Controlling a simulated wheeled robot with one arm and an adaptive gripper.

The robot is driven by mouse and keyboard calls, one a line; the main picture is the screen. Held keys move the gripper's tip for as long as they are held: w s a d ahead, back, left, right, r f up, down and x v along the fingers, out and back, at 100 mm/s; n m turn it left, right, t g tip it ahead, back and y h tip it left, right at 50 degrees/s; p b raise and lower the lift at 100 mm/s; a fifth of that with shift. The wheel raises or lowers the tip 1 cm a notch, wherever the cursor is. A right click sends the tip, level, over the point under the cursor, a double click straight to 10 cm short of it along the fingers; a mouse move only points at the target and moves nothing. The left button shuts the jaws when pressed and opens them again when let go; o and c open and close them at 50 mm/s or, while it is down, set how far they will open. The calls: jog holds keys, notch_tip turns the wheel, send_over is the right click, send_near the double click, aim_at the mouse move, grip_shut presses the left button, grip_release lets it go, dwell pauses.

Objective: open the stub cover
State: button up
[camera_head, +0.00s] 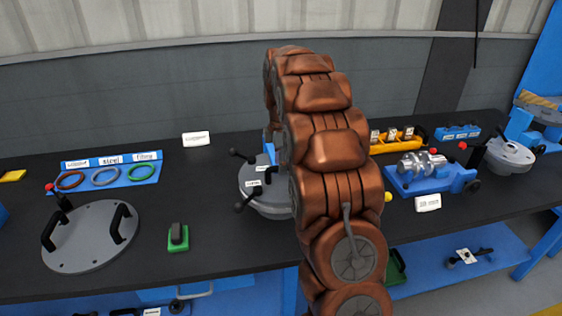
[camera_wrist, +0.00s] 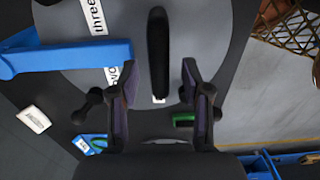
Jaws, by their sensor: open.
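The stub cover (camera_head: 252,186) is a round grey disc with black knobs and small white labels, at mid-table in the head view and partly hidden by my arm. In the wrist view the grey cover (camera_wrist: 210,50) fills the upper middle. A black bar handle (camera_wrist: 158,40) stands on it, and labels reading "three" and "two" lie left of the handle. A blue arm (camera_wrist: 65,58) crosses the cover from the left. My gripper (camera_wrist: 159,68) is open, with one finger on each side of the handle's near part. I cannot tell whether they touch it. The head view hides my gripper.
A loose grey plate (camera_head: 92,238) with two black handles lies at left. A blue tray (camera_head: 105,173) of coloured rings is behind it. A green block (camera_head: 178,238) with a black handle stands nearer the cover. A blue vise-like fixture (camera_head: 432,178) stands to the right.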

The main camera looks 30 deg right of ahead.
jog(key=shift+f, duration=0.2)
grip_shut()
dwell(0.4)
